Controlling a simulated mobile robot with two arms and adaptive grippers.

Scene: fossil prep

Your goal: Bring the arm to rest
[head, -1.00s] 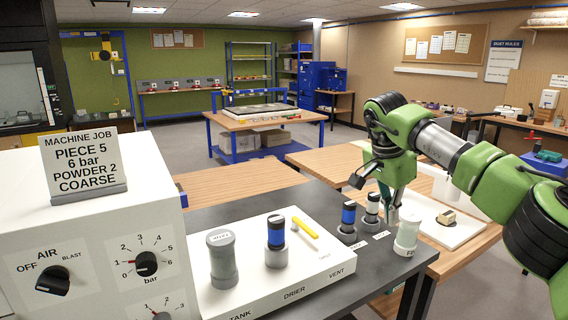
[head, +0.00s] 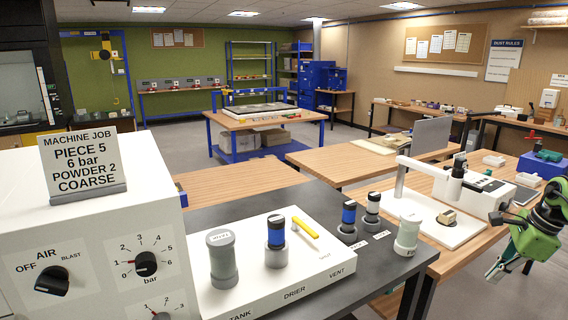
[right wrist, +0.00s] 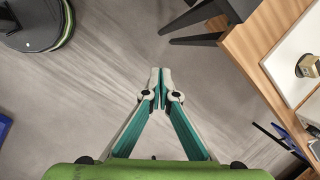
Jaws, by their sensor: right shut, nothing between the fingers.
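My right gripper (head: 496,270) hangs at the right edge of the head view, off the right side of the wooden bench and over open floor. Its green arm shows only in part there. In the right wrist view the gripper (right wrist: 159,72) points down at the grey floor, its fingertips together and nothing between them. It touches nothing. My left gripper is in neither view.
A wooden bench (right wrist: 246,42) edge lies right of the gripper in the wrist view. A white microscope-like stand (head: 445,232) and a small tan piece (head: 447,217) sit on it. Left are a dark table, a white panel (head: 325,268) with cylinders, and a white machine (head: 95,250).

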